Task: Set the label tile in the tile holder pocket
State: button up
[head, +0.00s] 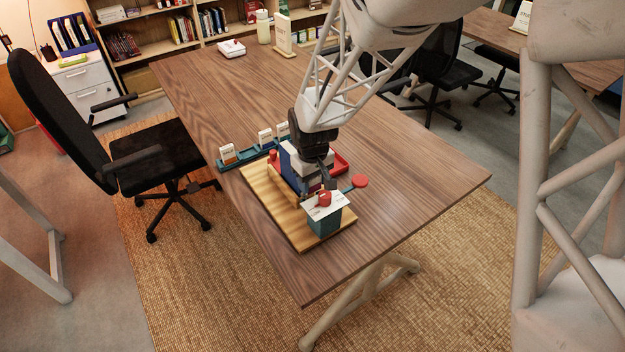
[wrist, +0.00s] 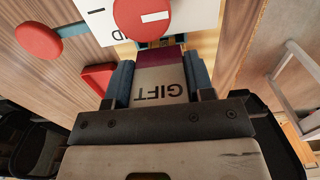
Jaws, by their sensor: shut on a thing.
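In the wrist view my gripper (wrist: 158,82) is shut on a label tile (wrist: 160,72), which is white with a purple band and reads GIFT upside down. In the head view my gripper (head: 328,184) is low over the near end of a wooden board, and the tile is mostly hidden. Just beyond it is a teal block (head: 323,224) with a white card (head: 322,210) and a red knob (head: 324,198) on top. The red round part (wrist: 142,18) covers part of the card (wrist: 98,22) in the wrist view. I cannot make out the holder's pocket.
Blue and white books (head: 291,166) stand on the wooden board (head: 262,195). A teal rail (head: 246,153) with several upright tiles lies behind. A red disc on a teal arm (head: 360,181) sticks out right, near a red tray (head: 341,162). The tabletop's right side (head: 420,165) is clear.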

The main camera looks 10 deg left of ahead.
jog(key=shift+r, duration=0.1)
jog(key=shift+r, duration=3.4)
jog(key=w+d+f+m, duration=0.3)
jog(key=w+d, duration=0.4)
jog(key=w, duration=0.4)
jog(key=w+d+f+m, duration=0.35)
jog(key=w+d, duration=0.25)
jog(key=w, duration=0.5)
jog(key=w+d+f+m, duration=0.2)
jog(key=w+d, duration=0.2)
jog(key=d, duration=0.1)
jog(key=w+d+f+m, duration=0.2)
jog(key=w+d, duration=0.3)
jog(key=d, duration=0.1)
jog(key=w+d+f+m, duration=0.2)
jog(key=w+d+f, duration=0.1)
jog(key=d, duration=0.3)
jog(key=shift+w+f, duration=0.1)
jog(key=shift+w, duration=0.65)
